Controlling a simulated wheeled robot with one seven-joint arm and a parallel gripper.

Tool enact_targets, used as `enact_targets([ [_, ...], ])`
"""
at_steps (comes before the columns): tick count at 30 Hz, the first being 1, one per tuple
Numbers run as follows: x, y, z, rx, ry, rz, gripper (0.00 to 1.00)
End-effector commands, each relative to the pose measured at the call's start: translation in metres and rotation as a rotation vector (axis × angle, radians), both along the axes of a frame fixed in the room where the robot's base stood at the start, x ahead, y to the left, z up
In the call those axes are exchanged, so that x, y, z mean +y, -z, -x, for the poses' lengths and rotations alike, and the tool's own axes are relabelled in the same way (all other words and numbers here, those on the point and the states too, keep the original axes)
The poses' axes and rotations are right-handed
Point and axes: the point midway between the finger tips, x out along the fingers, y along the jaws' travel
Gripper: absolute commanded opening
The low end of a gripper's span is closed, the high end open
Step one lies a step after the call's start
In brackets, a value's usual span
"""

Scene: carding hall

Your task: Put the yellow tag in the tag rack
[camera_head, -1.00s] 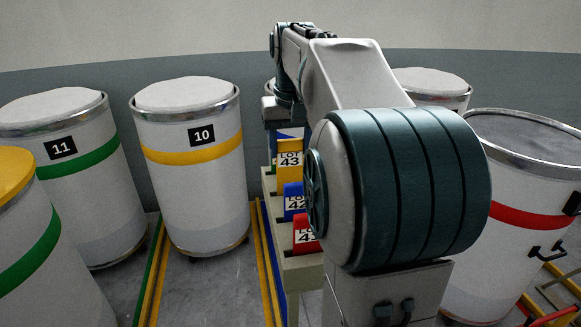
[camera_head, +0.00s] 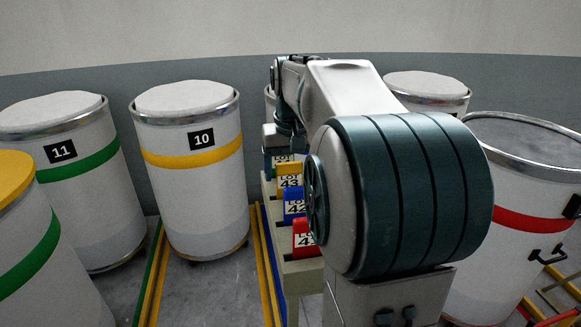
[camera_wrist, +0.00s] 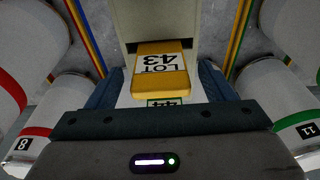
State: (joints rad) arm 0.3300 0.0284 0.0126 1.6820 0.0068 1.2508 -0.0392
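The yellow tag (camera_head: 289,180), marked LOT 43, stands upright in the cream tag rack (camera_head: 300,274), behind a blue tag and a red tag. In the wrist view, the yellow tag (camera_wrist: 160,85) is between the two blue fingers of my gripper (camera_wrist: 162,70), with a narrow gap on each side. My gripper is open around it. The rack (camera_wrist: 157,20) runs away above the tag in that view. The foot of the tag in its slot is hidden in the head view.
The blue tag (camera_head: 294,205) and red tag (camera_head: 303,239) stand nearer in the rack. A green tag (camera_head: 283,158) stands just behind the yellow one. White drums surround the rack, including drum 10 (camera_head: 190,215) and a red-banded drum (camera_head: 520,190). Coloured floor lines run alongside.

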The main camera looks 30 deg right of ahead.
Motion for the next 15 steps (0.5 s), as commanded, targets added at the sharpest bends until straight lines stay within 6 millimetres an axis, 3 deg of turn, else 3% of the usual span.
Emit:
enact_targets([
  [8, 0.000, -0.009, 0.000, -0.002, 0.000, 0.001, 0.76],
  [15, 0.002, -0.057, 0.008, -0.005, 0.000, 0.001, 0.76],
])
